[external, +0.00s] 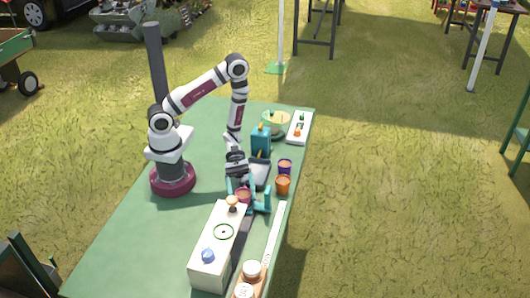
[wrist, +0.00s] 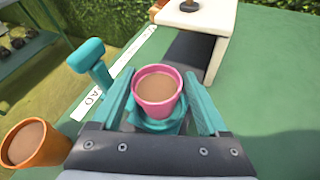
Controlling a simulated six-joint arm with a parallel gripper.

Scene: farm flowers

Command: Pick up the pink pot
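The pink pot (wrist: 157,110), filled with brown soil, stands upright between the two teal fingers of my gripper (wrist: 160,82) in the wrist view. A finger is on each side of the pot, with narrow gaps visible, so the gripper looks open around it. A teal piece (wrist: 165,126) shows just below the pot. In the external view, my gripper (external: 243,190) is low over the table, and the pink pot (external: 243,196) is partly hidden by it.
An orange pot (external: 283,185) and a purple pot (external: 285,166) stand right of my gripper. A white box (external: 209,262) with knobs is close in front. A teal upright piece (wrist: 92,62) is left of the fingers. The green table (external: 125,235) is clear at left.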

